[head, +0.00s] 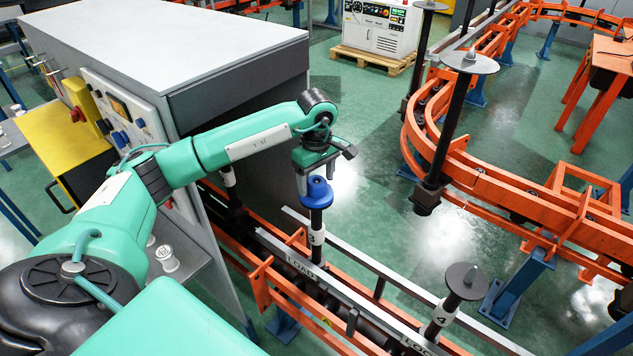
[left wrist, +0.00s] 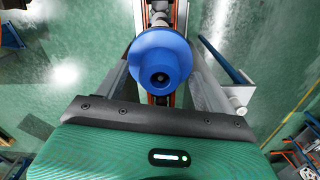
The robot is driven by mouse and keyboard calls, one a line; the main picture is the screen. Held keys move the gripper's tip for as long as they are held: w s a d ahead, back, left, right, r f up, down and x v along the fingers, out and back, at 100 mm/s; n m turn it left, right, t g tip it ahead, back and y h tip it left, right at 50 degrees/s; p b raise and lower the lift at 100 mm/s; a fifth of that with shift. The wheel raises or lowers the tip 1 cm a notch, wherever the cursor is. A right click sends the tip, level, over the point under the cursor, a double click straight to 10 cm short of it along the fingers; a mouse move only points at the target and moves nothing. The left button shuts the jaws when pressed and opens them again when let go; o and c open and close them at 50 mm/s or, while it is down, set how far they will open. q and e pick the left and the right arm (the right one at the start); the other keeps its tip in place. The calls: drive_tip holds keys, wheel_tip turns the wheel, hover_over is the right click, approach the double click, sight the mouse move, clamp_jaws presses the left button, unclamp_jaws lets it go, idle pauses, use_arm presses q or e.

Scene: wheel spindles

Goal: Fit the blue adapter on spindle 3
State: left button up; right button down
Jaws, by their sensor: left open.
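The blue adapter (head: 316,193) sits upright at the top of spindle 3 (head: 316,222), a dark post with a white band marked 3. Its wide flange is at the bottom and its narrower collar on top. My left gripper (head: 308,181) is directly above the adapter, pointing down. Its fingers stand apart on either side of the adapter, with gaps visible in the left wrist view. How far the post reaches inside the adapter is hidden. My right gripper is not in view.
Spindle 4 (head: 443,318) with a dark disc top stands nearer on the same orange-framed line. A taller spindle with a grey disc (head: 469,62) stands on the curved orange track. A grey-topped cabinet (head: 165,50) is at left, close beside my arm.

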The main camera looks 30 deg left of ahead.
use_arm(q)
wheel_tip(320, 180, up, 13)
drive_tip(key=b, duration=0.3)
drive_tip(key=shift+b, duration=0.3)
drive_tip(key=shift+d+f, duration=0.1)
drive_tip(key=shift+f, duration=0.05)
